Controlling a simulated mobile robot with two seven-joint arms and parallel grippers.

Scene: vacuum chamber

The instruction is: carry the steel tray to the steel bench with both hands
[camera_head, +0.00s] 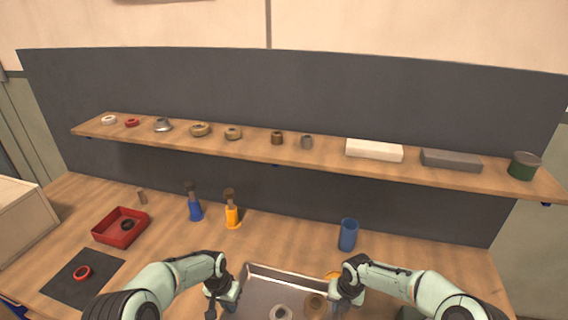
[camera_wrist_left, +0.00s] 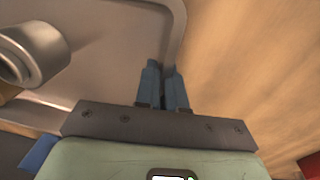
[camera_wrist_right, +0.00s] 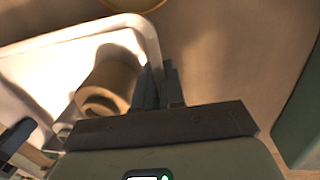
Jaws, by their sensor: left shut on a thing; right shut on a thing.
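The steel tray (camera_head: 262,287) is at the bottom middle of the head view, over the wooden worktop, with its near side cut off. A silver metal part (camera_head: 281,313) and a tan ring-shaped part (camera_head: 315,304) lie in it. My left gripper (camera_head: 224,296) is shut on the tray's left wall; in the left wrist view the fingers (camera_wrist_left: 164,72) pinch the rim. My right gripper (camera_head: 345,291) is shut on the right wall, and its fingers (camera_wrist_right: 160,75) straddle the rim in the right wrist view. I see no steel bench in these views.
On the wooden worktop (camera_head: 285,240) stand a red bin (camera_head: 119,238), a dark mat (camera_head: 60,285) with a red ring, blue (camera_head: 195,209) and yellow (camera_head: 232,216) holders, and a blue cup (camera_head: 348,234). A loaded shelf (camera_head: 320,152) runs behind.

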